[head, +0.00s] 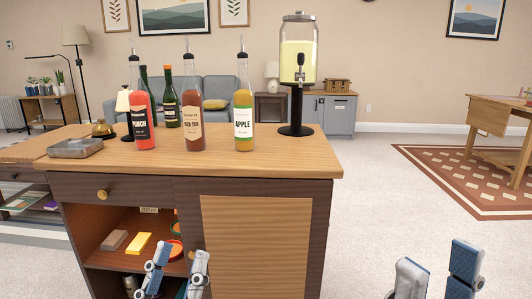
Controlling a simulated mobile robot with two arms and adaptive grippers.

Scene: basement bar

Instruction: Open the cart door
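The cart (185,183) is dark wood with a light wood top. Its door (255,250), a light panel in a dark frame, covers the right part of the front. The left part is an open compartment with shelves showing. My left gripper (180,258) is in front of this compartment, near the door's left edge, with its two fingers apart and nothing seen between them. It hides part of the shelves and of the door edge; I cannot tell whether it touches the door. My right gripper (438,262) is open and empty, to the right of the cart.
Several bottles, including an apple bottle (243,115), and a drink dispenser (298,65) stand on the cart top. A grey tray (75,148) lies at the left. A yellow block (138,243) lies on the shelf. Floor (385,235) right of the cart is clear; a wooden table (500,112) stands beyond.

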